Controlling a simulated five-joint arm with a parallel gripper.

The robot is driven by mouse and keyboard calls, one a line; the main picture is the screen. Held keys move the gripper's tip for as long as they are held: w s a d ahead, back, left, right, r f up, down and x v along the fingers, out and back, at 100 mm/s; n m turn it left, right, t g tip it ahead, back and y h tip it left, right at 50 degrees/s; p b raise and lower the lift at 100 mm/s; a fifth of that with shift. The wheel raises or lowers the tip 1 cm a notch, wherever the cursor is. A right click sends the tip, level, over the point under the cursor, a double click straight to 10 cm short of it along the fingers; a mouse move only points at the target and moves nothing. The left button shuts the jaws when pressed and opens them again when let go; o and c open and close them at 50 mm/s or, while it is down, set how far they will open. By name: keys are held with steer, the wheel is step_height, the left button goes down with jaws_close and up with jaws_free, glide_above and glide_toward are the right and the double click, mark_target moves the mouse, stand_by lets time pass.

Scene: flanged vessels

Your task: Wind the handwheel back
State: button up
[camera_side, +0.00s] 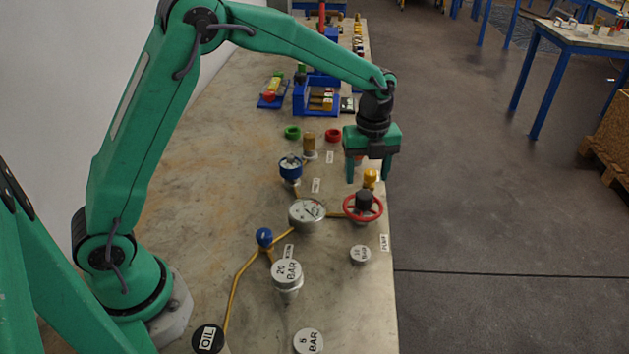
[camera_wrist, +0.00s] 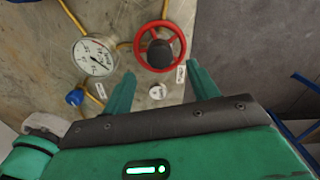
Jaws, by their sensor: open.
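The handwheel is a red ring with a dark hub. In the side view the handwheel (camera_side: 376,212) stands near the right edge of the bench, and in the wrist view the handwheel (camera_wrist: 182,52) is at the top, beyond the fingers. My gripper (camera_side: 368,180) is open and empty, fingers pointing down, above and a little behind the handwheel in the side view. In the wrist view my gripper (camera_wrist: 160,84) has its two fingers well apart, with the handwheel ahead of them. No contact shows. A white-faced gauge (camera_side: 307,213) is left of the wheel, joined by a yellow pipe.
The bench (camera_side: 340,310) drops off at right.

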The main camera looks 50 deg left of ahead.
mark_target(364, 194)
steer(key=shift+f, duration=3.5)
steer(key=shift+c, duration=0.2)
steer(key=c, duration=0.9)
